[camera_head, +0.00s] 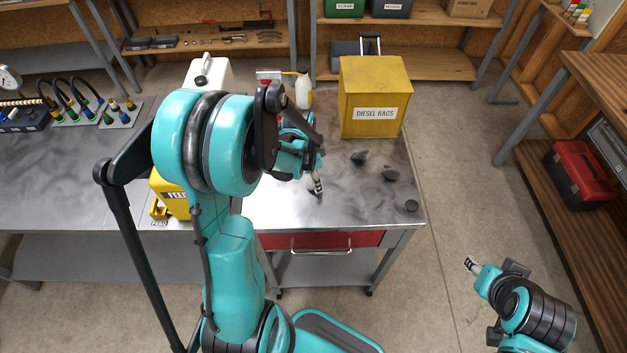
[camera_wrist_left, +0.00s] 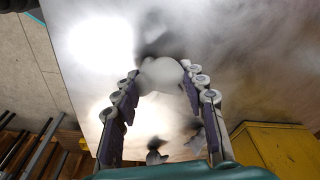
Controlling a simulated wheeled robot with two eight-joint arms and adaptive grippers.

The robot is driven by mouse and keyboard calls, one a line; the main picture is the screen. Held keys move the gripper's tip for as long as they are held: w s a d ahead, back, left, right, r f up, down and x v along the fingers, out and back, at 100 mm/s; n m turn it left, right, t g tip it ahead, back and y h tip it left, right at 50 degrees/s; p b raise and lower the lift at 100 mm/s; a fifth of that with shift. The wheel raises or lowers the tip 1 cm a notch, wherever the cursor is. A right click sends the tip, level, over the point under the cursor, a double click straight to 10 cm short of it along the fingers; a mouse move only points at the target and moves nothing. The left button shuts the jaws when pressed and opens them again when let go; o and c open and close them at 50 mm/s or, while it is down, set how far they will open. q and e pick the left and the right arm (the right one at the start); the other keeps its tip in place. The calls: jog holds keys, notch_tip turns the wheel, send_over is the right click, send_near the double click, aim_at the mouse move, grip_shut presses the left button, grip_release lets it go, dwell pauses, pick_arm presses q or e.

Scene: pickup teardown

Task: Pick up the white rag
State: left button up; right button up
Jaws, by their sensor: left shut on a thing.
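The white rag (camera_wrist_left: 160,74) is a pale rounded lump between the fingertips of my left gripper in the left wrist view. My left gripper (camera_wrist_left: 160,80) is shut on it, one finger on each side. In the head view my left gripper (camera_head: 316,187) is low over the metal table (camera_head: 370,218), near its front right part, and the rag is hard to make out there. I cannot tell whether the rag touches the table. My right gripper (camera_head: 472,265) is off to the right over the floor, apart from the table; its fingers are too small to judge.
Dark rags (camera_head: 390,173) lie on the table to the right. A yellow box labelled DIESEL RAGS (camera_head: 375,95) stands at the back right. A white jug (camera_head: 207,72), a spray bottle (camera_head: 303,92) and a yellow container (camera_head: 172,197) are also on the table.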

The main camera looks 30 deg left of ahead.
pick_arm(q)
notch_tip(320, 180, up, 3)
jog(key=shift+r+p, duration=0.15)
jog(key=shift+p, duration=0.35)
jog(key=w+d+r+p, duration=0.2)
jog(key=d+r, duration=0.4)
jog(key=d, duration=0.5)
jog(key=shift+w+r, duration=0.4)
jog(key=shift+w, duration=0.5)
